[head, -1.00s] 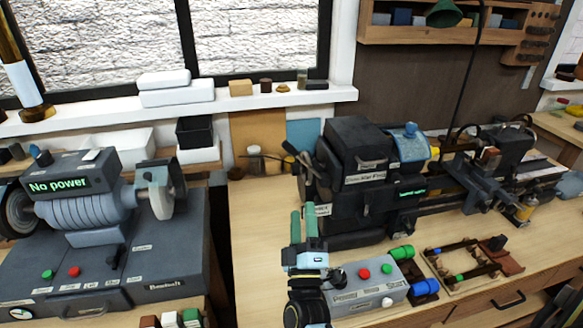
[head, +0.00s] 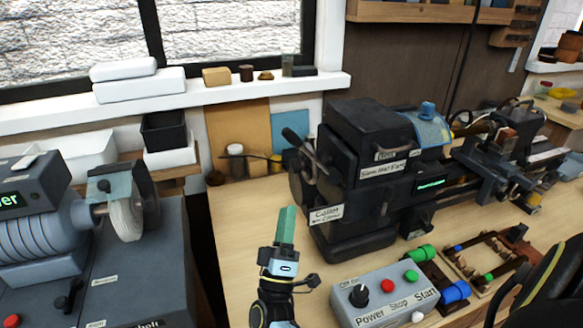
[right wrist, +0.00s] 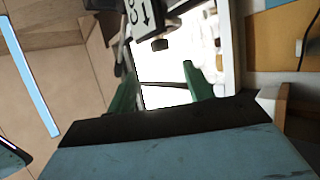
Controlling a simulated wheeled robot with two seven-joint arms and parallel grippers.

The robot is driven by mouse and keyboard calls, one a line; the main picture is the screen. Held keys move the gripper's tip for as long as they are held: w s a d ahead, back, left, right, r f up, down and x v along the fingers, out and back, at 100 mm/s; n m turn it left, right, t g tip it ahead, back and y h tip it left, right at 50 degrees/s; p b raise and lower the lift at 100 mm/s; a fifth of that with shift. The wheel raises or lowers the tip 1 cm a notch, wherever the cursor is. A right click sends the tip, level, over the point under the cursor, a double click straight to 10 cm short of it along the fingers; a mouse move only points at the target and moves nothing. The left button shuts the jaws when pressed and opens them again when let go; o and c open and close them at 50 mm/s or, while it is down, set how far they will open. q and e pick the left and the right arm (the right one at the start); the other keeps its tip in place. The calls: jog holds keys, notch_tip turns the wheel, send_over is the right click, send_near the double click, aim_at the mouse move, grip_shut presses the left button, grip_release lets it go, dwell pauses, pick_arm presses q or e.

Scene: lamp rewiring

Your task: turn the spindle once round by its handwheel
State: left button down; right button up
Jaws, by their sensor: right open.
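The lathe headstock (head: 362,190) is a dark block on the wooden bench in the head view. The handwheel (head: 303,172) is at its left end, dark, with a crank handle (head: 294,139) sticking up and left. The spindle is hidden inside the headstock. My right gripper (head: 286,224), with green fingers, is in front of the headstock's left end, below and left of the handwheel in the picture. In the right wrist view the green fingers (right wrist: 160,88) are apart with nothing between them. I cannot tell its distance from the wheel. My left gripper is out of view.
A grey control box (head: 380,292) labelled Power, Stop and Start stands right of my gripper. A green cylinder (head: 421,253) and a blue one (head: 455,291) lie beside it. A grinder (head: 50,240) stands at the left.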

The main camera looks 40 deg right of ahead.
aim_at(293, 172)
jog(key=p+x, duration=0.2)
jog(key=x, duration=0.8)
jog(key=shift+r, duration=0.15)
jog(key=shift+p+x, duration=0.3)
jog(key=shift+x, duration=0.55)
jog(key=c, duration=1)
